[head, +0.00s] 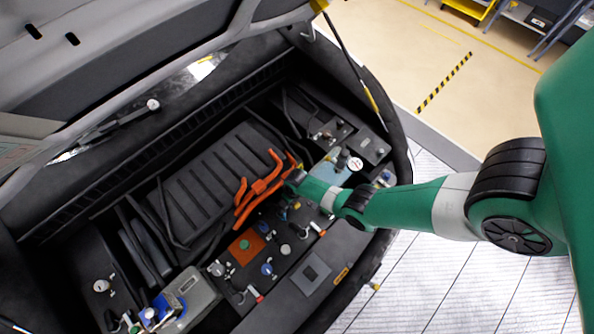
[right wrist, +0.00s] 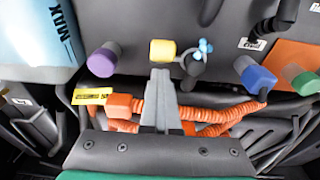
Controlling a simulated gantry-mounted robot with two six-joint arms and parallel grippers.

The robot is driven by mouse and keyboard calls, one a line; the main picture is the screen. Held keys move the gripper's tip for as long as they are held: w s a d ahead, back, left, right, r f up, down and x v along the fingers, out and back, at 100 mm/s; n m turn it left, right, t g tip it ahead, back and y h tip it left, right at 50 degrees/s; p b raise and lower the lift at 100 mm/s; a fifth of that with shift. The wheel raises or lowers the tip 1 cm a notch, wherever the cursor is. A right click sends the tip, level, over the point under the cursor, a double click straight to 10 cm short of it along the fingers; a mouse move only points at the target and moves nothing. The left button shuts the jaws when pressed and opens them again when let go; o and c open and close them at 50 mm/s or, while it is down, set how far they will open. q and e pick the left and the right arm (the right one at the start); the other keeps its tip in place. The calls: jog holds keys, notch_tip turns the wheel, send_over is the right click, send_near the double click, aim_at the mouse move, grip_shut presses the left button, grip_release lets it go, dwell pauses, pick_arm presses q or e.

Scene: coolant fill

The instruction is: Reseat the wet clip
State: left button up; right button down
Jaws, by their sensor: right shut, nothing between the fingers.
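A dark ring-like fitting with a clip (right wrist: 192,66) sits at the end of a black hose in the right wrist view. Small light-blue blobs (right wrist: 206,46) show on its right side; I cannot tell whether they are liquid or part of the clip. My right gripper (right wrist: 160,74) is shut and empty, its grey fingertips just left of the clip and below a yellow cap (right wrist: 162,50). In the head view my right gripper (head: 293,181) reaches into the engine bay beside the orange hoses (head: 262,183), and the clip is too small to make out. My left gripper is not in view.
Purple (right wrist: 103,60), blue (right wrist: 257,79) and green (right wrist: 302,82) caps stand around the gripper. A ribbed orange hose (right wrist: 215,116) runs below the fingers. A light-blue tank marked MAX (right wrist: 35,30) is at upper left. The raised hood (head: 110,60) hangs over the bay.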

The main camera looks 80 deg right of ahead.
jog(key=shift+w+d+r, duration=0.25)
jog(key=shift+w+r, duration=0.05)
jog(key=shift+w, duration=0.2)
jog(key=shift+w+d+r, duration=0.35)
jog(key=shift+w, duration=0.2)
jog(key=shift+w+d+r, duration=0.3)
jog(key=shift+w+r, duration=0.05)
jog(key=shift+w, duration=0.25)
jog(key=c, duration=1.1)
grip_release()
